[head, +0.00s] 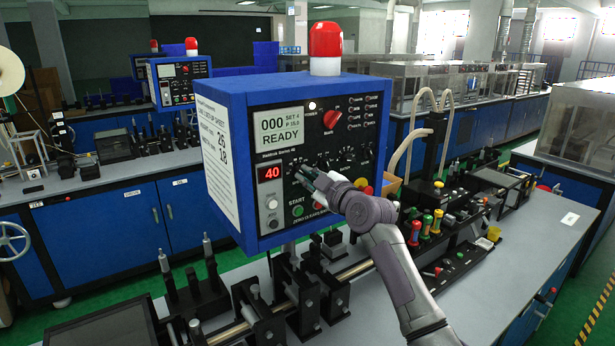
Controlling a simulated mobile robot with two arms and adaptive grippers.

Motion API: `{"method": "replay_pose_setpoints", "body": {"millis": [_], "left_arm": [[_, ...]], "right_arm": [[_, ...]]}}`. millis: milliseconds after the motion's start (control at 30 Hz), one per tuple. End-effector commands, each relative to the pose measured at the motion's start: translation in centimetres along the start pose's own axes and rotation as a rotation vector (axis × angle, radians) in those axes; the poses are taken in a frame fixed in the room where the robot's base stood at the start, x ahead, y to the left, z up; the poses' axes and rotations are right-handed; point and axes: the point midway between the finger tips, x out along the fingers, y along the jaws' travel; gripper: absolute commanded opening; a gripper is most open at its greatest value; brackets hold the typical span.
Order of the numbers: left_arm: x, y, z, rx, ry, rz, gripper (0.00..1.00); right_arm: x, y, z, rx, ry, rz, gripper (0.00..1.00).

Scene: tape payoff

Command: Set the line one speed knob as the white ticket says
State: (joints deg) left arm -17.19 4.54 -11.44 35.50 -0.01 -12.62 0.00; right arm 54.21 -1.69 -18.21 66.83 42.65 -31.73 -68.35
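A blue control box (222,100) faces me with a black panel. A white sheet (218,155) on its left side shows large figures that look like 26 and 18; its smaller print is too small to read surely. A red display (271,173) on the panel reads 40. A grey screen (280,128) reads 000 and READY. My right gripper (306,174) is at the panel, right of the red display, its fingertips close to the small knobs there. It hides part of the panel, and I cannot tell whether it touches a knob. My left gripper is out of view.
A red lamp (325,45) tops the box. A green START button (297,210) and a red rotary knob (331,119) are on the panel. Rollers, black fixtures and a steel shaft (352,270) stand below. The grey bench (510,290) is clear at front right.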

Motion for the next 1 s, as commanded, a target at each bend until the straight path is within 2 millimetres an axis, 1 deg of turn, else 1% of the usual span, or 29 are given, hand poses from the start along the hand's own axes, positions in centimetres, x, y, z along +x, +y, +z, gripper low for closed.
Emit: {"method": "replay_pose_setpoints", "body": {"millis": [267, 467, 667, 1000], "left_arm": [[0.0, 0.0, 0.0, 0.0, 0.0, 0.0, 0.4], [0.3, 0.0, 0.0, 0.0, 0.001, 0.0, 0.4], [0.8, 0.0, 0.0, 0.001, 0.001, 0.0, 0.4], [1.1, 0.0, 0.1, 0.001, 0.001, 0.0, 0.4]], "right_arm": [[0.0, 0.0, 0.1, 0.006, -0.001, -0.001, 0.0], [0.0, -0.1, 0.1, 0.058, -0.001, -0.001, 0.0], [0.0, -0.2, 0.1, 0.184, -0.001, -0.002, 0.0], [0.0, -0.2, 0.1, 0.499, -0.002, -0.002, 0.0]]}}
